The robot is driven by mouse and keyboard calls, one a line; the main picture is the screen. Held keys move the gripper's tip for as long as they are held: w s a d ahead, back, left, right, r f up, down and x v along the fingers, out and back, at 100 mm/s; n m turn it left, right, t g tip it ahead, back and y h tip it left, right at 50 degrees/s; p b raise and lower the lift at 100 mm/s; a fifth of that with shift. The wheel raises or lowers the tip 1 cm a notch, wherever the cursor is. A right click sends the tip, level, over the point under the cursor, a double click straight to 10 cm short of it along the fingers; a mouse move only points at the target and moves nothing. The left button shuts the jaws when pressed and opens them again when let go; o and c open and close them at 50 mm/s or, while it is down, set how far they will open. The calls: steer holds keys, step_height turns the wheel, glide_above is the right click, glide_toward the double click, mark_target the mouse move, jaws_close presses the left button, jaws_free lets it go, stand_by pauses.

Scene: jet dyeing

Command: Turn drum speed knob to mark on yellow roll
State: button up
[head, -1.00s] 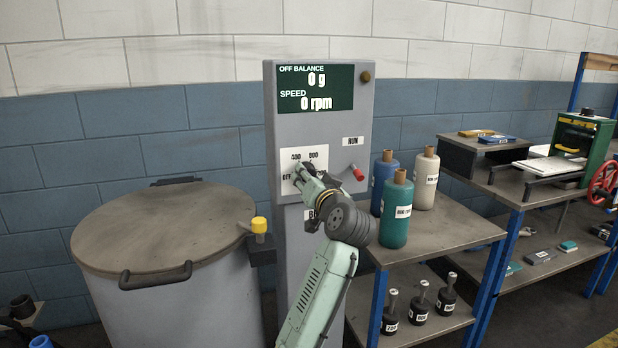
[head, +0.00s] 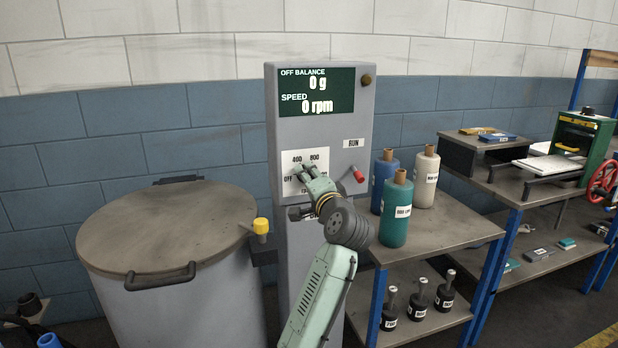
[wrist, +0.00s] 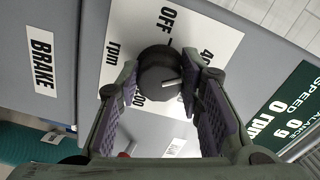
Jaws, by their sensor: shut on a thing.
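The dark round speed knob (wrist: 158,72) sits on a white dial plate (head: 294,160) on the grey control panel. My gripper (head: 303,172) is at the dial, its fingers on both sides of the knob and shut on it. In the wrist view, the knob's pale pointer line points right, on the side of the 400 mark; the exact mark is hard to tell. OFF is at the top and a finger hides part of the scale. A cream, perhaps pale yellow, roll (head: 425,178) stands on the bench; its label is too small to read.
The display (head: 316,92) reads 0 g and 0 rpm. A red-tipped RUN lever (head: 358,175) is right of the dial. A teal roll (head: 396,212) and a blue roll (head: 382,172) stand nearby. A lidded drum (head: 165,232) is at left.

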steer(key=shift+m, duration=0.4)
steer(key=o, duration=1.2)
steer(key=shift+c, duration=0.2)
steer(key=v, duration=1.2)
